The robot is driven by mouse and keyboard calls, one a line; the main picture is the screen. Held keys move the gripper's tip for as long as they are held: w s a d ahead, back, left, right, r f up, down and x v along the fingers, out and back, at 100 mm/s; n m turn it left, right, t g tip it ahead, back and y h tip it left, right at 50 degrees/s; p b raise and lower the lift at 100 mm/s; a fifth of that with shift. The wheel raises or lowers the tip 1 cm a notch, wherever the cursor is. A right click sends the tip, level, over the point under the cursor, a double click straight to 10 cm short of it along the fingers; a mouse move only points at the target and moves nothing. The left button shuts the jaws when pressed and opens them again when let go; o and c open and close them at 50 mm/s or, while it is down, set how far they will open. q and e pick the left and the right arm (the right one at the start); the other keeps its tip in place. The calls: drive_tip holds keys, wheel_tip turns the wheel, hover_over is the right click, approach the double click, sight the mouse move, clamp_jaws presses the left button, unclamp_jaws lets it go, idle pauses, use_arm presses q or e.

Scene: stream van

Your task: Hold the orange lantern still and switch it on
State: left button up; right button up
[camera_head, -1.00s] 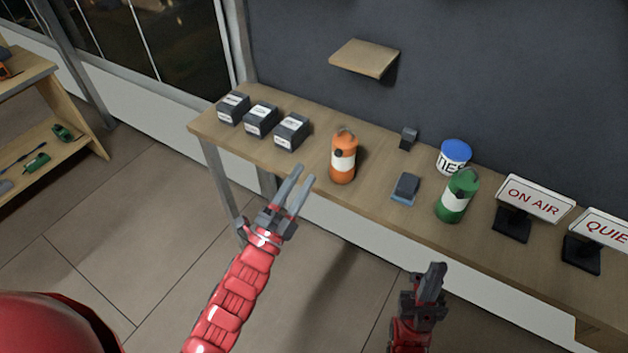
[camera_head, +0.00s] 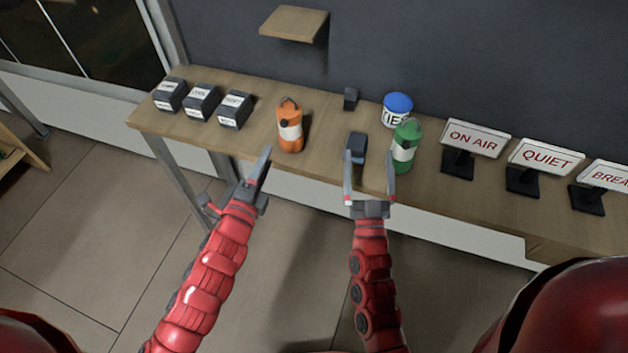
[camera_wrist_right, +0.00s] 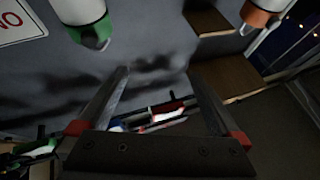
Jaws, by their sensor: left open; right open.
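The orange lantern (camera_head: 290,128) stands upright on the wooden bench, with a white band and a dark handle on top. It also shows, cut off, at the top right of the right wrist view (camera_wrist_right: 268,10). My left gripper (camera_head: 265,162) is open and empty, just in front and left of the lantern, apart from it. It is seen nearly edge-on. My right gripper (camera_head: 369,160) is open at the bench's front edge, right of the orange lantern. Its two fingers show empty in the right wrist view (camera_wrist_right: 158,72). I cannot make out the lantern's switch.
A green lantern (camera_head: 404,150) stands near my right gripper's right finger. A dark blue block (camera_head: 357,143), a small dark block (camera_head: 350,98) and a blue-lidded tub (camera_head: 397,108) are nearby. Labelled boxes (camera_head: 202,102) stand left, signs (camera_head: 476,140) right. A shelf (camera_head: 293,23) hangs above.

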drive_tip(key=w+a+f+n+g+y, duration=0.2)
drive_tip(key=a+f+g+y, duration=0.1)
drive_tip(key=a+f, duration=0.15)
drive_tip(key=n+g+y, duration=0.3)
drive_tip(key=g+y, duration=0.1)
approach(291, 133)
drive_tip(key=s+d+f, duration=0.2)
drive_tip(key=s+f, duration=0.1)
drive_tip(key=f, duration=0.1)
drive_tip(key=x, duration=1.6)
drive_tip(key=shift+w+a+r, duration=0.25)
drive_tip(key=shift+w+r, duration=0.05)
drive_tip(key=shift+w, duration=0.05)
drive_tip(key=c, duration=1.4)
use_arm(q)
clamp_jaws()
